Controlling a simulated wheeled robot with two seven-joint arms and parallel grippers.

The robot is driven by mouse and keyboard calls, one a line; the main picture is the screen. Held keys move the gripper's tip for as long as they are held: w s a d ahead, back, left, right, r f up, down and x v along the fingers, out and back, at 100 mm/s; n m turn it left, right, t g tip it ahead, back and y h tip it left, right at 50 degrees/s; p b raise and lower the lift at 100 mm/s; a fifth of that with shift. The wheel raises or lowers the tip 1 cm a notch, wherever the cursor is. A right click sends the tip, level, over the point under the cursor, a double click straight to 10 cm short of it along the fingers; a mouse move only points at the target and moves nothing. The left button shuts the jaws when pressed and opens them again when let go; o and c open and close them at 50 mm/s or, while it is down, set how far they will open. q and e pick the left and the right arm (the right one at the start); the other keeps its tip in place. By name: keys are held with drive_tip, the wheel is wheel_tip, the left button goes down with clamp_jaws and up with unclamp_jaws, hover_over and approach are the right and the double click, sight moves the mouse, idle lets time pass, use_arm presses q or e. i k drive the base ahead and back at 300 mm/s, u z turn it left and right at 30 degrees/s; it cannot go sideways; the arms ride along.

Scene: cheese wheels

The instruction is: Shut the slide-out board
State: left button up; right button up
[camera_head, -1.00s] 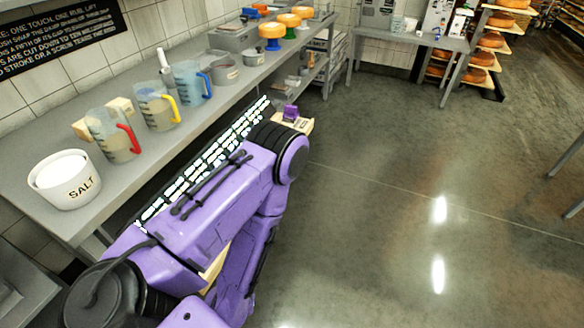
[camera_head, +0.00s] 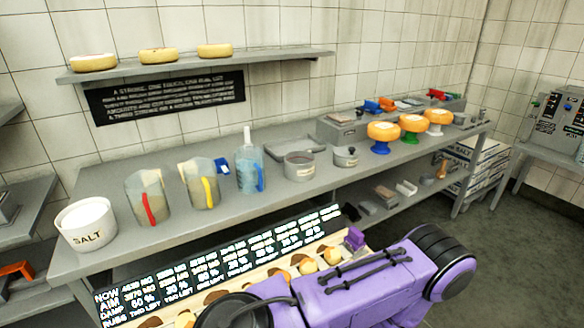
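The slide-out board seems to be the long pale wooden strip (camera_head: 259,275) below the front of the counter, with several round and half-round cheese pieces on it. A dark panel with white text (camera_head: 215,255) stands along its back side. A small purple piece (camera_head: 355,238) is at its right end; I cannot tell what it is. My purple arm crosses in front of the board and hides its front edge and lower part, so how far it is out is unclear. Neither of my grippers can be made out.
The grey counter (camera_head: 110,250) carries a salt pot (camera_head: 87,224), several measuring jugs, a steel pot (camera_head: 299,166) and orange-topped cheese stands (camera_head: 383,136). A wall shelf (camera_head: 200,63) holds 3 cheeses. Bare floor (camera_head: 500,240) shows at the right.

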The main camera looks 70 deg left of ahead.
sight(155, 298)
drive_tip(key=u, duration=2.45)
drive_tip(key=k, duration=0.2)
drive_tip(key=z, duration=0.4)
drive_tip(key=i, duration=0.3)
drive_tip(key=u, duration=0.15)
